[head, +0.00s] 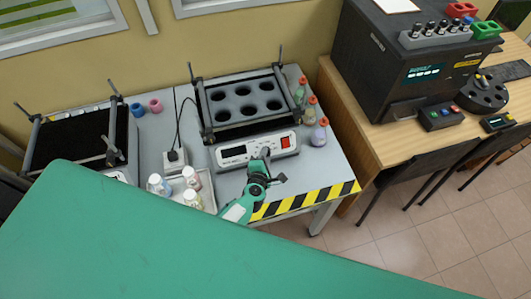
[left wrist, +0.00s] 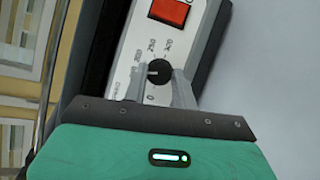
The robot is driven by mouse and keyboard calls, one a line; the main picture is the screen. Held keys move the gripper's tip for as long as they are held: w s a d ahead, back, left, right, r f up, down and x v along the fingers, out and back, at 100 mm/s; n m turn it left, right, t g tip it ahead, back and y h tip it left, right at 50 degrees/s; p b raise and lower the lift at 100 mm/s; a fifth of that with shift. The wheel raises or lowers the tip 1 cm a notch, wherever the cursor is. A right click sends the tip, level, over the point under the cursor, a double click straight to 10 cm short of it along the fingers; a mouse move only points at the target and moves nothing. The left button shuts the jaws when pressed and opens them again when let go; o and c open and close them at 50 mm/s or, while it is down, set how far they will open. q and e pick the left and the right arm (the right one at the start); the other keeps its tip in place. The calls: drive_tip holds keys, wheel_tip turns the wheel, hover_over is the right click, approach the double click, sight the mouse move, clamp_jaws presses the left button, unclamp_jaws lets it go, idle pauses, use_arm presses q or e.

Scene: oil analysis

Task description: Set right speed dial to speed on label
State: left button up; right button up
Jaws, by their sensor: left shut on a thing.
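The right shaker (head: 229,131), with several round holes in its top, stands on the grey table. Its white front panel (head: 233,154) has a dark display and a red switch (head: 285,142), which also shows in the left wrist view (left wrist: 169,12). The black round speed dial (left wrist: 158,70) sits below the switch in that view, with printed numbers around it. My left gripper (head: 263,155) is at this panel, its two fingers (left wrist: 159,82) shut on the dial from both sides. The dial's exact pointer setting is hard to read. My right gripper is not in view.
A second shaker (head: 72,139) stands at left. A tray (head: 209,197) with white bottles lies near my left arm. Red-capped flasks (head: 319,134) stand right of the right shaker. A black machine (head: 385,70) is on the wooden desk. Yellow-black tape (head: 305,200) marks the table's front edge.

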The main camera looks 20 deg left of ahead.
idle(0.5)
use_arm(q)
drive_tip(key=o, duration=1)
drive_tip(key=shift+c, duration=0.2)
drive_tip(key=v, duration=1.4)
drive_tip(key=shift+b, duration=0.3)
